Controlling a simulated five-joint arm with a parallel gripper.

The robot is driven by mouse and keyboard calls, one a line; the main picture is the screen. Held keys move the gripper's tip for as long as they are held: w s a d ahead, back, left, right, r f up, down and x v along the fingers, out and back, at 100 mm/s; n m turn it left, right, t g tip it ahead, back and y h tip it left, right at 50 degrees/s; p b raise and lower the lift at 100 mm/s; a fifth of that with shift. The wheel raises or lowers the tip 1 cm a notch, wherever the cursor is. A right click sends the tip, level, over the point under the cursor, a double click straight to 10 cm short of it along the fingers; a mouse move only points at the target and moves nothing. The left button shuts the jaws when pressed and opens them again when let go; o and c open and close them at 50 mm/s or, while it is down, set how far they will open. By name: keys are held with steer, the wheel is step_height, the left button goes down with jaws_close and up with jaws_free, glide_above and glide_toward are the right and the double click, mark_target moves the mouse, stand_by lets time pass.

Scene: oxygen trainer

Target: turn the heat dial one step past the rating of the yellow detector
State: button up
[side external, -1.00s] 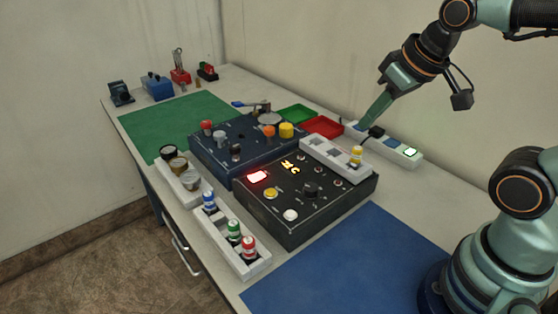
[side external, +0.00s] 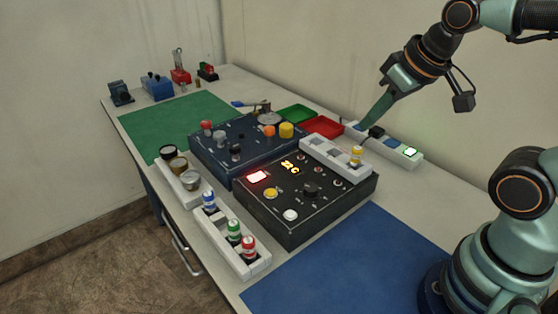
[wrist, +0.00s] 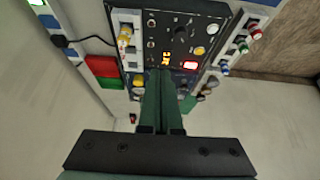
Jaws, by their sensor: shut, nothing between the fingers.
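The yellow detector (side external: 356,153) stands upright in a white rack at the back right of the black box (side external: 283,228); it also shows in the wrist view (wrist: 126,31). A black knob (side external: 311,191) on the top of the black box looks like the heat dial; its markings are too small to read. Amber characters glow on the box (side external: 291,167), not clearly legible. My gripper (side external: 361,126) is shut and empty, beyond the rack near the white strip. In the wrist view my gripper (wrist: 160,73) points towards the boxes.
A red light (side external: 258,176), a yellow button (side external: 271,194) and a white button (side external: 290,215) sit on the black box. The dark blue box (side external: 217,151) adjoins it. A white strip (side external: 416,158) has a green-lit end. The blue mat (side external: 345,270) is clear.

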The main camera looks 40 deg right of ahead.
steer(key=o, duration=1)
steer(key=shift+w+n, duration=0.15)
steer(key=shift+n, duration=0.25)
steer(key=shift+o, duration=0.5)
steer(key=shift+w+a+n+g, duration=0.2)
steer(key=shift+w+n+g, duration=0.1)
steer(key=shift+n, duration=0.4)
steer(key=n+g, duration=0.5)
steer(key=n, duration=1.9)
glide_above(311, 187)
step_height(311, 187, down, 7)
step_height(311, 187, down, 12)
steer(key=shift+r, duration=0.25)
steer(key=shift+c, duration=0.2)
jaws_close()
